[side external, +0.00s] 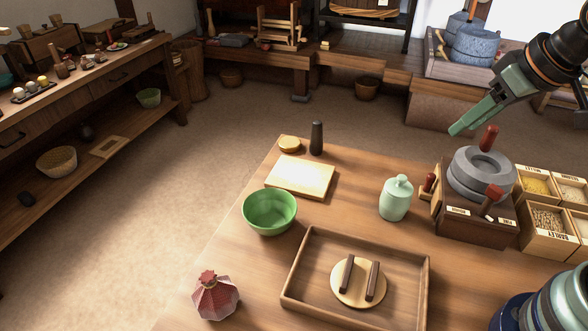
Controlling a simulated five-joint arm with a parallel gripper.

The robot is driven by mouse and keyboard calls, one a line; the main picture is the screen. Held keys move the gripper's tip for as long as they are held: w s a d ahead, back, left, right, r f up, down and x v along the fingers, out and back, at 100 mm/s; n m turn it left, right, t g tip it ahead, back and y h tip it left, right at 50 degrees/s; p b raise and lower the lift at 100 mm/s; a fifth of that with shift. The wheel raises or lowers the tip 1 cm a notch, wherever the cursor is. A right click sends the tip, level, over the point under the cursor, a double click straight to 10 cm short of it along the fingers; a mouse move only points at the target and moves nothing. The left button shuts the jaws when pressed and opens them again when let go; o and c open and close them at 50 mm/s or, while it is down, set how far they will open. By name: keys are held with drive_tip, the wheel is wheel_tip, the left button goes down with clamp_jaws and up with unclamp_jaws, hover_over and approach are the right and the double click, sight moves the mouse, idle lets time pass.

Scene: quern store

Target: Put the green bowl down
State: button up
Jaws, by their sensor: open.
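The green bowl (270,224) sits upright on the wooden table (225,250), near its left edge, and looks empty. It stands in front of a pale board and to the left of a wooden tray. My gripper (457,129) is at the upper right, raised above the back of the table near the quern, well away from the bowl. It is open, with nothing seen in it. The two fingers overlap from this side, so the gap between them is hidden.
The tray (289,285) holds a round lid with two dark bars. A pale green jar (395,200), a grey stone quern (482,175) and grain boxes (547,219) stand to the right. A pale board (301,177), a dark pestle (317,138) and a red-topped faceted pot (215,297) also stand around the bowl.

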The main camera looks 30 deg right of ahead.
drive_tip(key=shift+s, duration=0.1)
idle(0.3)
drive_tip(key=n+g+y, duration=0.2)
drive_tip(key=n+y, duration=0.1)
drive_tip(key=n, duration=1.2)
approach(273, 228)
drive_tip(key=shift+x, duration=5.3)
drive_tip(key=shift+d, duration=0.15)
clamp_jaws()
